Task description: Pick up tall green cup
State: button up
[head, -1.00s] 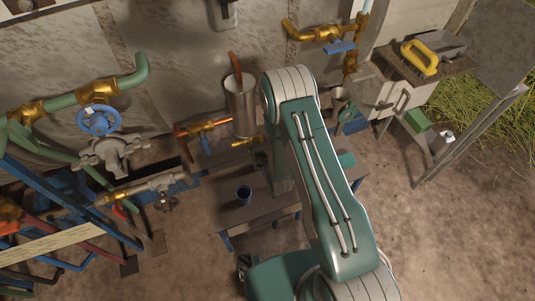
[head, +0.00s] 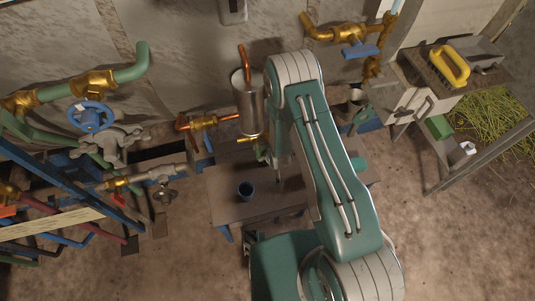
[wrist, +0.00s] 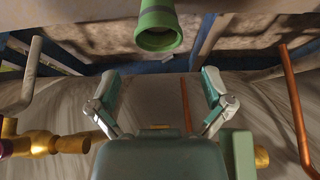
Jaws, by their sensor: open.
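The tall green cup (wrist: 158,28) shows at the top middle of the wrist view, with its round end towards the camera. My gripper (wrist: 159,84) is open and empty, its two fingers spread wide. The cup lies beyond the fingertips, roughly centred between them, and is not between the fingers. In the head view a small green shape, probably this cup (head: 262,152), stands at the back of the low table (head: 225,205), left of my arm's end. My arm hides part of that area, and the fingers are not clear there.
A metal cylinder (head: 249,103) with a copper pipe stands behind. Brass piping (head: 205,123) lies left of it. A grey valve with a blue wheel (head: 90,117) stands farther left. Brown floor is open at front right.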

jog(key=x, duration=0.5)
jog(key=shift+w, duration=0.5)
jog(key=shift+x, duration=2.9)
jog(key=shift+w, duration=0.1)
jog(key=c, duration=1)
jog(key=shift+r, duration=0.2)
